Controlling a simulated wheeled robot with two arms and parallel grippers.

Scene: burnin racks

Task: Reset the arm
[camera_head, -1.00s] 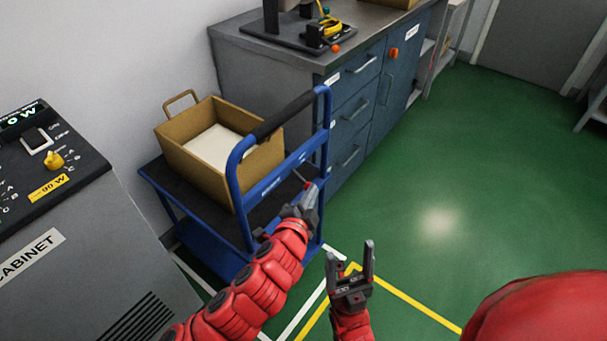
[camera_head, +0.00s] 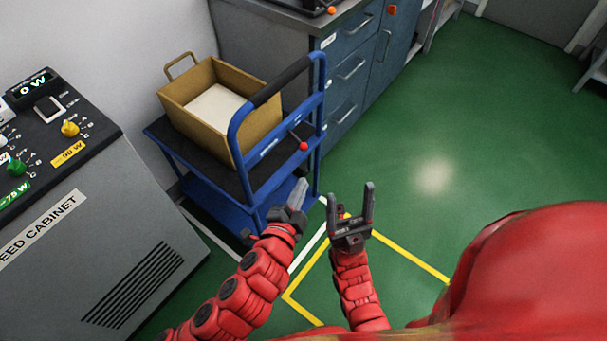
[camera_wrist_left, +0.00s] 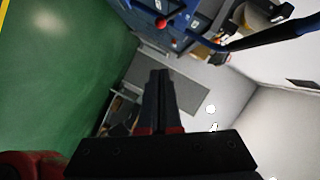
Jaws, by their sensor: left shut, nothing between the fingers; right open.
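My left gripper (camera_head: 298,194) is shut and empty, in front of the lower right part of the blue cart in the head view. In the left wrist view its fingers (camera_wrist_left: 159,80) are pressed together with nothing between them. My right gripper (camera_head: 354,196) is open and empty, fingers pointing up, over the green floor to the right of the left gripper. Both red arms come up from the bottom of the head view.
A blue cart (camera_head: 262,181) carries a tan box (camera_head: 205,122) with a white item inside. A grey cabinet (camera_head: 88,262) with knobs stands at left. A drawer bench (camera_head: 350,68) is behind the cart. Green floor (camera_head: 455,135) is clear at right.

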